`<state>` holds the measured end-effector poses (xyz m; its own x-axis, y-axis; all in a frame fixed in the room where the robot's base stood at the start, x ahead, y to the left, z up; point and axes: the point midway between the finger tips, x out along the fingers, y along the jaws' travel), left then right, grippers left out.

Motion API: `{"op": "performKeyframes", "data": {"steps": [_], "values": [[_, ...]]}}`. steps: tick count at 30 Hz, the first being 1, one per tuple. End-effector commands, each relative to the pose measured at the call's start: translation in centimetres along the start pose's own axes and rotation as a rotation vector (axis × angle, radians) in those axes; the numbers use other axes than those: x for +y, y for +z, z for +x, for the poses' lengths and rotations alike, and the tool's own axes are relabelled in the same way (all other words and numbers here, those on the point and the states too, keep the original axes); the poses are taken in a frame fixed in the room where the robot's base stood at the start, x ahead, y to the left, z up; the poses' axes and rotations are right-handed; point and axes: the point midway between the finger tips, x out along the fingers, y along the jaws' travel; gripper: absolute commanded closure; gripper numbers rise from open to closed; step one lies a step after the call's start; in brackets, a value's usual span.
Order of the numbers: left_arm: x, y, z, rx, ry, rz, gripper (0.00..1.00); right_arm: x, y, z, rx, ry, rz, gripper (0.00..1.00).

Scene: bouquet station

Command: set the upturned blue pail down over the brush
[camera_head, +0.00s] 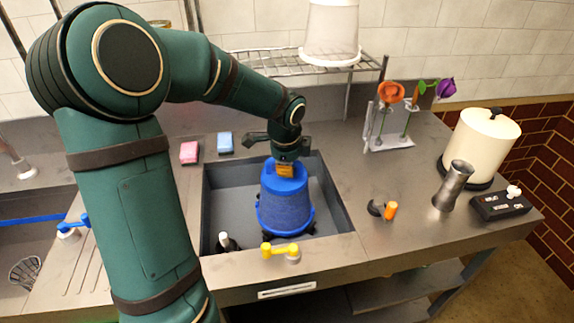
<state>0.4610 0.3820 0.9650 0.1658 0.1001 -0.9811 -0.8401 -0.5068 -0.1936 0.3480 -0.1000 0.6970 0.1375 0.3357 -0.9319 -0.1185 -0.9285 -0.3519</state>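The blue pail (286,210) is upturned in the grey sink basin (225,190), its wide rim down and narrow base up. It looks roughly upright. My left gripper (285,170) is right at the pail's top, coming from above, with an orange-yellow part showing there. Its fingertips are not clear, so I cannot tell whether it grips the pail. I cannot make out the brush; small dark bits show by the pail's lower rim, but I cannot tell what they are. Whether the rim touches the basin floor is unclear. My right gripper is not in view.
A dark bottle (227,243) stands at the basin's front left. A peeler-like tool (383,210), metal vase (453,186) and control box (500,205) stand right.

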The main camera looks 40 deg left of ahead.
Motion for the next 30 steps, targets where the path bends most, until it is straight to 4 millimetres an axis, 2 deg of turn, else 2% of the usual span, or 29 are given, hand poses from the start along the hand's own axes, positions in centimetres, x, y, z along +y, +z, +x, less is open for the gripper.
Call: {"op": "performKeyframes", "data": {"steps": [12, 14, 15, 16, 26, 30], "values": [[0.1, 0.0, 0.3, 0.001, -0.001, 0.000, 0.98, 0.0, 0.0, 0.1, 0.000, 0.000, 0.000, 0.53], [0.1, 0.0, 0.3, 0.001, -0.001, 0.000, 0.77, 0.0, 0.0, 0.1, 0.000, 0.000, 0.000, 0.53], [0.1, 0.0, 0.4, 0.001, -0.001, 0.000, 0.63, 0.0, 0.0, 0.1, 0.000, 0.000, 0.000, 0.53], [0.1, 0.0, 0.4, 0.000, -0.001, 0.000, 0.61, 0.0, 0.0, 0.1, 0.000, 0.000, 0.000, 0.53], [0.1, 0.0, 0.2, 0.000, 0.000, 0.000, 0.61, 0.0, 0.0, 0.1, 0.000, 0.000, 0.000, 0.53], [0.0, 0.0, -1.2, 0.001, -0.003, -0.001, 0.61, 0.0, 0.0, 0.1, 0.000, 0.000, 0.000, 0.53]]}}
